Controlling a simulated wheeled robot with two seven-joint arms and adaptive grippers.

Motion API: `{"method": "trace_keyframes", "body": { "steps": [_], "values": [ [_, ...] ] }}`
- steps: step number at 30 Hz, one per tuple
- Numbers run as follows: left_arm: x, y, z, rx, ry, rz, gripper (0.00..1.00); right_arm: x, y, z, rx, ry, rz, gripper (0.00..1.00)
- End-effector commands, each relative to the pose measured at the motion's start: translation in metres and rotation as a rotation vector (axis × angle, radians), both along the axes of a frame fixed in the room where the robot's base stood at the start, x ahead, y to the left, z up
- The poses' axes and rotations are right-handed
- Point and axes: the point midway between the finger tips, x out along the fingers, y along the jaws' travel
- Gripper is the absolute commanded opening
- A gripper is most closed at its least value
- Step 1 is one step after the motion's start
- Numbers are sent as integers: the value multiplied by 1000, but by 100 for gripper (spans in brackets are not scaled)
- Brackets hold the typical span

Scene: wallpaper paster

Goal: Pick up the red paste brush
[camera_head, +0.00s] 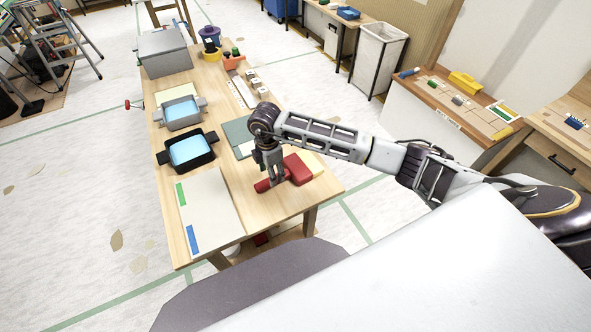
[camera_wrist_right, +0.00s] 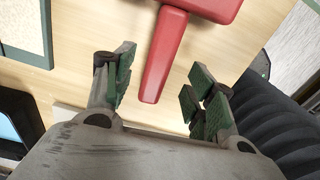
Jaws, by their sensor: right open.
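The red paste brush (camera_head: 298,169) lies on the wooden table near its right front corner. In the right wrist view, its red handle (camera_wrist_right: 163,62) points toward my right gripper (camera_wrist_right: 157,88), and its wide head is at the top edge. My right gripper (camera_head: 271,182) is just above the brush, with its fingers spread on either side of the handle's end. It is open and holds nothing. In the head view the gripper partly hides the handle. My left gripper is not in view.
The wooden table (camera_head: 228,88) also holds a black tray (camera_head: 207,158) and a grey tray (camera_head: 203,107) with blue contents, a pale sheet with green and blue strips (camera_head: 211,211), and a green mat (camera_head: 237,130). A grey box (camera_head: 165,52) stands at the far end.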

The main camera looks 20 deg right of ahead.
Motion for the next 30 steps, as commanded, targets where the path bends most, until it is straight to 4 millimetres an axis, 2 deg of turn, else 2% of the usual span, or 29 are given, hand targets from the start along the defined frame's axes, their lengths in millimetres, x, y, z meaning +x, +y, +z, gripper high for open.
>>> {"method": "trace_keyframes", "body": {
  "steps": [5, 12, 19, 23, 28, 30],
  "values": [
    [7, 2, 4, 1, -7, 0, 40, 0, 1, -19, -1, 3, 0, 55],
    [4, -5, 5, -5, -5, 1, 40, 1, 2, -42, 0, 0, -1, 55],
    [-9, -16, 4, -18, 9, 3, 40, 1, 2, -46, 0, 0, 0, 55],
    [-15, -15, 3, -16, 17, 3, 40, 1, 2, -46, 0, 0, 0, 55],
    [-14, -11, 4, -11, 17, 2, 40, 1, 2, -45, 0, 0, 0, 55],
    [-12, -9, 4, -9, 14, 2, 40, 1, 2, -45, 0, 0, 0, 49]
  ]
}}
